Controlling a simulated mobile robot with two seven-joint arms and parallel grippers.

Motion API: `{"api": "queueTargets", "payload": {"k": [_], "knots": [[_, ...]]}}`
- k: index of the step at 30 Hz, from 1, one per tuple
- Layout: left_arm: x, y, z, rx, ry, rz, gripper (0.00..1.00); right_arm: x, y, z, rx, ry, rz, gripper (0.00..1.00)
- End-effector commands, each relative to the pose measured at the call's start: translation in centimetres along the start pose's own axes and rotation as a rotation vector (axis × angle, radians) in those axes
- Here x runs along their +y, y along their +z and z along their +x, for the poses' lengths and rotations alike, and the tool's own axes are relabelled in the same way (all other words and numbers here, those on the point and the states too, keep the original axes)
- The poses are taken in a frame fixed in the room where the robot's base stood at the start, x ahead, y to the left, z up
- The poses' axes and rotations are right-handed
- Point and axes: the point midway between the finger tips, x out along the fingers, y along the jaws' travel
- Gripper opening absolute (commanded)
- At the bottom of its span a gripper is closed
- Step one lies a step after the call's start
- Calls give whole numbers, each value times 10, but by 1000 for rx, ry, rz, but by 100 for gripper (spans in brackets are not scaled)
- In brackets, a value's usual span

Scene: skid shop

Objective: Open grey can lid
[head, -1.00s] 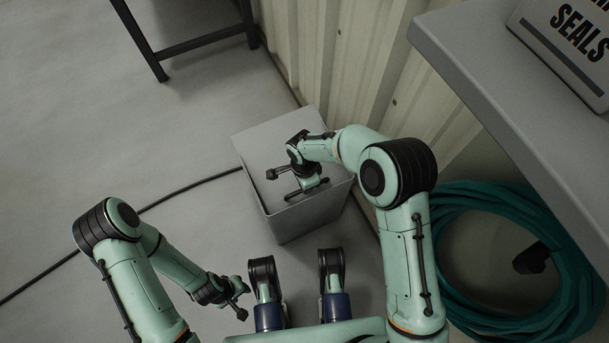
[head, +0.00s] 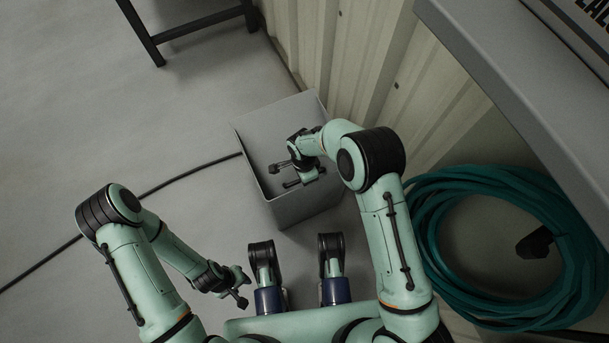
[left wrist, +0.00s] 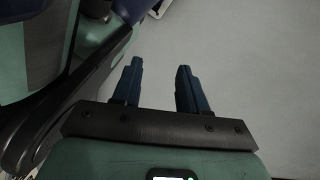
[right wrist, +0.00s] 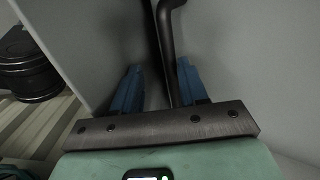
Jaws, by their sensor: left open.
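The grey can (head: 298,207) is a square-topped box on the floor near the wall. Its grey top (head: 262,130) shows a thin rim, but I cannot tell whether the lid is flat or raised. My right gripper (head: 283,176) is over the can's top. In the right wrist view, a dark curved handle (right wrist: 166,40) runs between the spread blue fingers of my right gripper (right wrist: 160,75), closer to the right finger. My left gripper (head: 240,292) is open and empty, low at the left of the can; its spread fingers (left wrist: 159,68) show in the left wrist view.
A corrugated wall (head: 365,70) stands behind the can. A grey bench (head: 510,90) juts in at the upper right, with a coiled teal hose (head: 425,215) below it. A black cable (head: 190,173) crosses the floor at the left. The floor at the left is mostly clear.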

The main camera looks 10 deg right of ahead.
Motion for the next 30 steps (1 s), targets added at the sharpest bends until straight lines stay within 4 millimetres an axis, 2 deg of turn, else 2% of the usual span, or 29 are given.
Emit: {"api": "queueTargets", "payload": {"k": [5, 18, 24, 30], "knots": [[5, -5, -5, 22, 10, 7, 43, 2, 0, -15, 2, 7, 0, 40], [42, -44, -45, 186, 82, 56, 43, 0, 0, -110, 0, -2, 1, 40], [50, -52, -54, 224, 98, 66, 43, 0, 0, -130, 0, 0, 0, 40], [52, -54, -56, 231, 102, 67, 43, 0, 0, -134, 0, 1, 0, 40]]}}
